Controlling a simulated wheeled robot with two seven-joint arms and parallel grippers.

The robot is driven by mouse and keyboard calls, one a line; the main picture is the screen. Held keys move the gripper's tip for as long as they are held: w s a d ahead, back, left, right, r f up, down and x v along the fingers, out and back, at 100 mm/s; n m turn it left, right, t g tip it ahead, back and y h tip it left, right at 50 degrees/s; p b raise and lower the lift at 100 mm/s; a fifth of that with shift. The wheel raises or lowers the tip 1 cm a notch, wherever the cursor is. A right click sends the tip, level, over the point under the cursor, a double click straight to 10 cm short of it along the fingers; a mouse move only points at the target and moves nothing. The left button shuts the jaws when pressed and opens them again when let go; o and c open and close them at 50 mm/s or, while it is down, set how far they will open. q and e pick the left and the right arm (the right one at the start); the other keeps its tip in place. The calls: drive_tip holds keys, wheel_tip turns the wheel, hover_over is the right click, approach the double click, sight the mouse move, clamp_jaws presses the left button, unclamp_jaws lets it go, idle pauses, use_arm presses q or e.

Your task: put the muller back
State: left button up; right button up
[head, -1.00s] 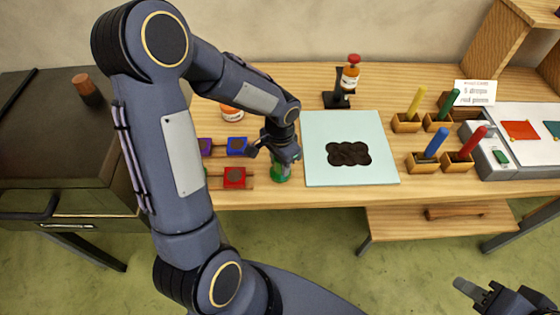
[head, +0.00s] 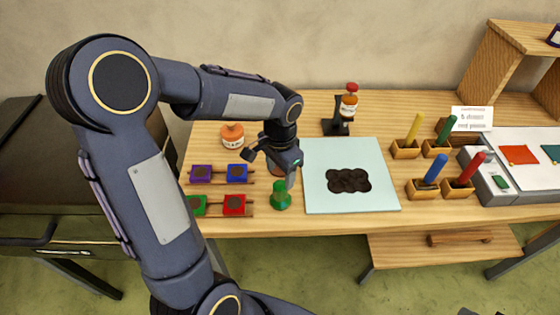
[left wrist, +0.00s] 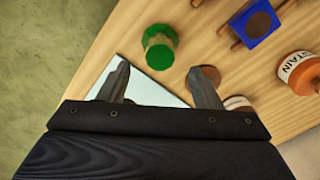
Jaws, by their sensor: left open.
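The green muller (head: 280,196) stands upright on the wooden table, just left of the pale glass slab (head: 385,203). It also shows in the left wrist view (left wrist: 159,48), beyond the fingertips and apart from them. My left gripper (head: 270,169) is open and empty, above and behind the muller in the head view. A round brown disc (left wrist: 208,75) lies on the table near the muller, partly hidden by one finger. Only a dark sliver of my right gripper (head: 467,311) shows at the bottom edge; its fingers cannot be judged.
A dark patch (head: 348,181) lies on the slab. Small coloured pots, including a red one (head: 234,204), stand left of the muller. An orange jar (head: 232,136) and a bottle on a dark stand (head: 337,127) are behind. Coloured sticks in wooden blocks (head: 427,188) stand at right.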

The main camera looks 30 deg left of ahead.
use_arm(q)
wheel_tip(320, 180, up, 4)
drive_tip(key=shift+f, duration=0.2)
drive_tip(key=s+d+r+n+t+h, duration=0.2)
drive_tip(key=s+n, duration=0.1)
drive_tip(key=s, duration=0.5)
drive_tip(key=s+d+r+n+t+h, duration=0.1)
drive_tip(key=s+d+r+n+t, duration=0.1)
drive_tip(key=s, duration=0.7)
drive_tip(key=shift+r+n+t+h, duration=0.25)
drive_tip(key=shift+n+t+h, duration=0.15)
drive_tip(key=shift+n+t, duration=0.3)
